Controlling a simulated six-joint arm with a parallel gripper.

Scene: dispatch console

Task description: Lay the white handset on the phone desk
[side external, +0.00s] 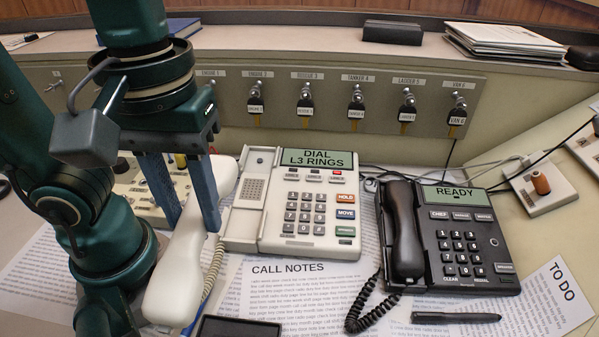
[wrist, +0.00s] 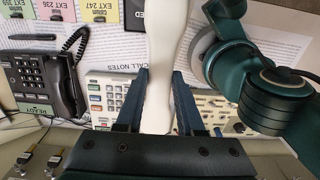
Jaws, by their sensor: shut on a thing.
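The white handset (side external: 176,283) is between the blue fingers of my gripper (side external: 190,218), to the left of the white phone (side external: 262,228). It is tilted in the side view, its near end low over the papers; I cannot tell whether that end touches the desk (side external: 30,318). Its coiled cord hangs beside it. The white phone's cradle is empty and its screen reads DIAL L3 RINGS. In the wrist view the handset (wrist: 174,48) runs between both fingers of my gripper (wrist: 160,82), which are shut on it.
A black phone (side external: 455,240) with its handset on it stands right of the white one. Printed sheets (side external: 290,300), a pen (side external: 455,317) and a dark-framed object (side external: 238,327) lie in front. A key panel (side external: 330,105) stands behind. A cream button panel (side external: 140,195) is behind my gripper.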

